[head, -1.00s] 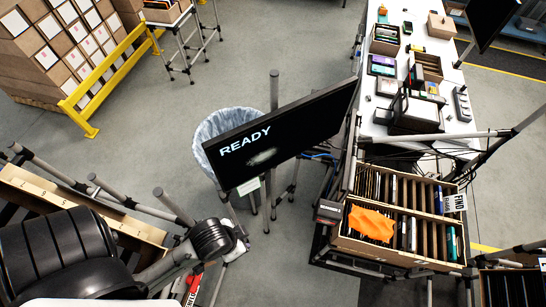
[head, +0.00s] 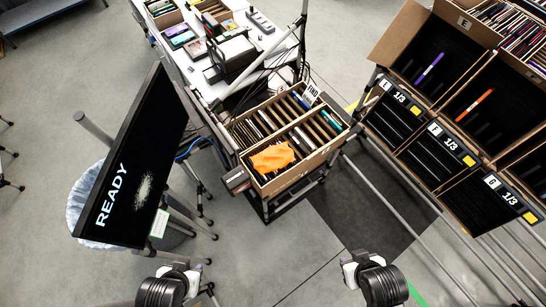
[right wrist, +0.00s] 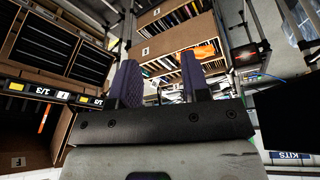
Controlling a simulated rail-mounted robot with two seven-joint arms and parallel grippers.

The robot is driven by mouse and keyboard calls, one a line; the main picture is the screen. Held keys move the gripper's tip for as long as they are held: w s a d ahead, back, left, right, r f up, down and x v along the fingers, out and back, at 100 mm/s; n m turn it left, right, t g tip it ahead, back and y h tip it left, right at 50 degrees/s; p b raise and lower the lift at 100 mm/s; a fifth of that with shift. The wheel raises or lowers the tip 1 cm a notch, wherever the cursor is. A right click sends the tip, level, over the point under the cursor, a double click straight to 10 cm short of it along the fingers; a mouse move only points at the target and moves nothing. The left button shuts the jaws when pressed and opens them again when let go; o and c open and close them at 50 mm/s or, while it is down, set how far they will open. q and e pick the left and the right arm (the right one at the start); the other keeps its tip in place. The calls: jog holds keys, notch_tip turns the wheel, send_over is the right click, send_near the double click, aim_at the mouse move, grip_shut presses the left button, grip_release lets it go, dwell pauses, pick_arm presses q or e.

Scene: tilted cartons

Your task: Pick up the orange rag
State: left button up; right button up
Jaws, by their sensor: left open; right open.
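My left gripper (head: 181,268) is at the bottom of the head view, below and left of the crate, well apart from the rag. My right gripper (head: 358,261) is at the bottom too, below and right of the crate, also apart from the rag. In the right wrist view, its two purple fingers (right wrist: 160,80) stand apart with nothing held between them. The left fingertips are small and hard to make out.
A black READY screen (head: 135,165) stands left of the crate, in front of a lined bin (head: 82,190). A rack of tilted cartons (head: 412,42) with 1/3 labels stands at the right. A white bench (head: 180,62) is behind the crate. Floor is open between grippers and crate.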

jog(key=o, duration=1.1)
